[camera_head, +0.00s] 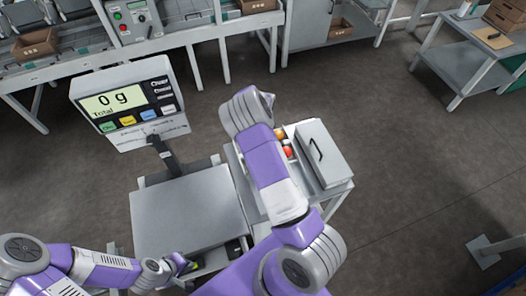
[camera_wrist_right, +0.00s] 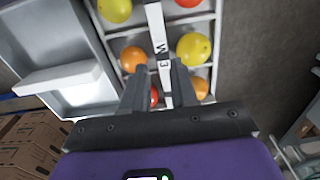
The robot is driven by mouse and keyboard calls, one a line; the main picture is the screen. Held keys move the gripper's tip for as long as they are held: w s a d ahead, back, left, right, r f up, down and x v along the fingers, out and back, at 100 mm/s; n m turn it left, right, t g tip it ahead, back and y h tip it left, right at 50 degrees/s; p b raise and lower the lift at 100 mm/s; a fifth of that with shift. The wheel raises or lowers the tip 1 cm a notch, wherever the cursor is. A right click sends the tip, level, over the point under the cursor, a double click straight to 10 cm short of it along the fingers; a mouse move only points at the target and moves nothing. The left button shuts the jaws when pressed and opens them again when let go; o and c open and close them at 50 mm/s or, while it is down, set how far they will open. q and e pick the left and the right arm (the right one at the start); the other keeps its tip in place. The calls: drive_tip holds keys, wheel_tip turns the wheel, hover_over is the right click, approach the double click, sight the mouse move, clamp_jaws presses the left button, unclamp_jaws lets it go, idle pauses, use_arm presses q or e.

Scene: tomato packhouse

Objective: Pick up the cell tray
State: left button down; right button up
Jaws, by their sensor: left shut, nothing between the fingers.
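The cell tray (camera_wrist_right: 108,36) holds yellow, orange and red tomatoes in separate cells. A pale handle bar (camera_wrist_right: 155,28) marked "W 3" runs across its middle in the right wrist view. My right gripper (camera_wrist_right: 160,82) is open over the tray, with one finger on each side of the bar and gaps visible beside it. In the head view, my right arm covers most of the tray; a few tomatoes (camera_head: 287,151) show beside the arm. My left gripper (camera_head: 184,263) is shut and empty near the front edge of the scale, away from the tray.
A scale (camera_head: 188,212) with a display (camera_head: 118,103) reading 0 g stands left of the tray; its platform is empty. A grey lidded box (camera_head: 322,155) with a dark handle stands right of the tray. Benches line the back. Open floor (camera_head: 420,190) lies to the right.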

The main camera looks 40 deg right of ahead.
use_arm(q)
drive_tip(key=shift+w+f, duration=0.15)
drive_tip(key=shift+f, duration=0.05)
use_arm(e)
drive_tip(key=shift+f, duration=0.7)
use_arm(q)
drive_tip(key=shift+f, duration=0.1)
use_arm(e)
drive_tip(key=shift+d+f, duration=0.15)
drive_tip(key=shift+f, duration=0.45)
use_arm(q)
drive_tip(key=shift+f+b, duration=0.5)
drive_tip(key=shift+b, duration=0.15)
use_arm(e)
drive_tip(key=shift+d+f, duration=0.2)
drive_tip(key=shift+f, duration=0.95)
drive_tip(key=shift+d+f, duration=0.15)
drive_tip(key=shift+f, duration=1)
use_arm(q)
drive_tip(key=shift+f, duration=0.2)
use_arm(e)
drive_tip(key=shift+f, duration=0.2)
drive_tip(key=shift+c, duration=0.4)
clamp_jaws()
